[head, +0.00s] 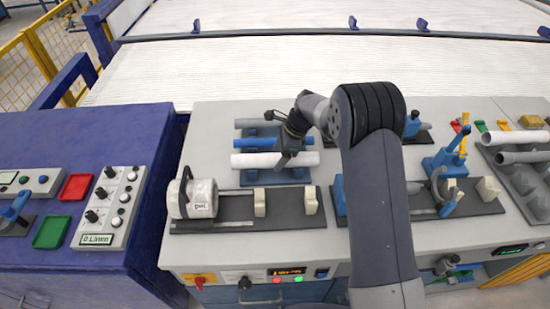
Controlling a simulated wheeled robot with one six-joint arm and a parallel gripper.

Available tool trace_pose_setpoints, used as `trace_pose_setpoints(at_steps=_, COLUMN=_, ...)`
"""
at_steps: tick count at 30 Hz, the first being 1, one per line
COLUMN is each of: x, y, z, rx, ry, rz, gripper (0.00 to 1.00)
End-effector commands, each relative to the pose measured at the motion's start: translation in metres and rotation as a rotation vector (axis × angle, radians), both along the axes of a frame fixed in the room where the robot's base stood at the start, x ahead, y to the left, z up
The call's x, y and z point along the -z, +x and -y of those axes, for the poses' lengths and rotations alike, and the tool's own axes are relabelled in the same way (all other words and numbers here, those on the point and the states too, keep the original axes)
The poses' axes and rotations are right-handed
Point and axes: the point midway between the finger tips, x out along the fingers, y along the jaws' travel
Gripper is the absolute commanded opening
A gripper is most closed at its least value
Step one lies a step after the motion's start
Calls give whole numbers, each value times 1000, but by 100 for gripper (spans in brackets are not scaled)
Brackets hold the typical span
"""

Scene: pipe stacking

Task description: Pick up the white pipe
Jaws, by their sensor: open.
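The white pipe (253,160) lies level across the front of a dark blue rack (290,176) on the grey bench, left of my arm. A blue pipe (258,143) lies behind it, and a grey pipe (249,123) lies at the back of the rack. My gripper (284,164) points down over the right half of the white pipe and hides a short part of it. Its jaws are open. The view is too small to tell whether the fingers touch the pipe or straddle it.
In front of the rack, a fixture (238,225) carries a white cylinder (201,198) and two cream blocks. A blue clamp fixture (446,162) stands right of my arm. A tray (540,207) holds more pipes at far right. A blue console (60,148) stands left.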

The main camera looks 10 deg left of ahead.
Motion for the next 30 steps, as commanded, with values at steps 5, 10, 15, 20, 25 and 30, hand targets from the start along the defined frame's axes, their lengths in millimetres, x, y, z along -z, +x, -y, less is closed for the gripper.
trace_pose_setpoints(at_steps=5, x=16, y=-3, z=-7, rx=-2, ry=0, rz=-1, gripper=71)
trace_pose_setpoints(at_steps=10, x=18, y=-2, z=-8, rx=-1, ry=0, rz=0, gripper=71)
trace_pose_setpoints(at_steps=15, x=18, y=-2, z=-8, rx=0, ry=0, rz=0, gripper=63)
trace_pose_setpoints(at_steps=20, x=18, y=-2, z=-7, rx=0, ry=0, rz=0, gripper=50)
trace_pose_setpoints(at_steps=25, x=18, y=-2, z=-7, rx=0, ry=0, rz=0, gripper=36)
trace_pose_setpoints(at_steps=30, x=18, y=-3, z=-7, rx=0, ry=0, rz=0, gripper=22)
